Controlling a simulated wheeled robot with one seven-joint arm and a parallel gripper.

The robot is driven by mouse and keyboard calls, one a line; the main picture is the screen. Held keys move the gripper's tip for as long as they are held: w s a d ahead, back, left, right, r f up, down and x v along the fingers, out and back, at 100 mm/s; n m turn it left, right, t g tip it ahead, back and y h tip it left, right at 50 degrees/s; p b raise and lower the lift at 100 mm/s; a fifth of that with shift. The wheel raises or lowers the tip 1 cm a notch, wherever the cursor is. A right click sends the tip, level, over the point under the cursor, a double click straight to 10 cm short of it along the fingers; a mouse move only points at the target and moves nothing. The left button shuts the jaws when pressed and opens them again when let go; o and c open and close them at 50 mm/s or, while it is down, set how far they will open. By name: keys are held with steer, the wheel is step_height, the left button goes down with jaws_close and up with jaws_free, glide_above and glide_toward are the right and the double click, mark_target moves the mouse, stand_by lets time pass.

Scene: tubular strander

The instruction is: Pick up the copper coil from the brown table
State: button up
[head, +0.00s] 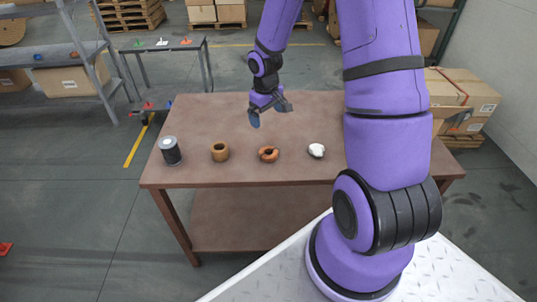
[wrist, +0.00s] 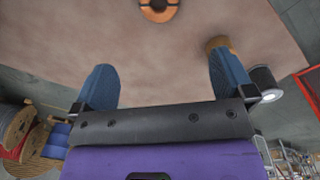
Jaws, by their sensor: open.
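The copper coil (head: 266,157), a small orange-brown ring, lies on the brown table (head: 215,112) near its front edge, between a tan roll and a white lump. In the wrist view the coil (wrist: 158,16) is at the top edge, partly cut off and roughly centred between the fingers. My gripper (head: 269,112) is open and empty, above the table and farther back than the coil. In the wrist view its two blue fingers (wrist: 162,72) are spread wide with nothing between them.
The tan roll (head: 220,152) stands left of the coil, with a dark grey cylinder (head: 170,151) farther left. The white lump (head: 316,151) is to the right. The table's back left is clear. A grey side table (head: 168,47) stands behind.

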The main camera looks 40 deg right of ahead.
glide_above(269, 151)
steer(key=s+a, duration=0.2)
step_height(269, 151, down, 7)
steer(key=shift+y, duration=0.3)
step_height(269, 151, down, 5)
steer(key=shift+d+r, duration=0.1)
steer(key=shift+d, duration=0.05)
steer(key=shift+w+d+f, duration=0.1)
steer(key=shift+d+f, duration=0.05)
steer(key=shift+f, duration=1.3)
steer(key=shift+w+d+f, duration=0.1)
steer(key=shift+d+f, duration=0.05)
steer(key=shift+f, duration=1.3)
steer(key=shift+s, duration=0.1)
steer(key=shift+c, duration=0.2)
steer(key=c, duration=1)
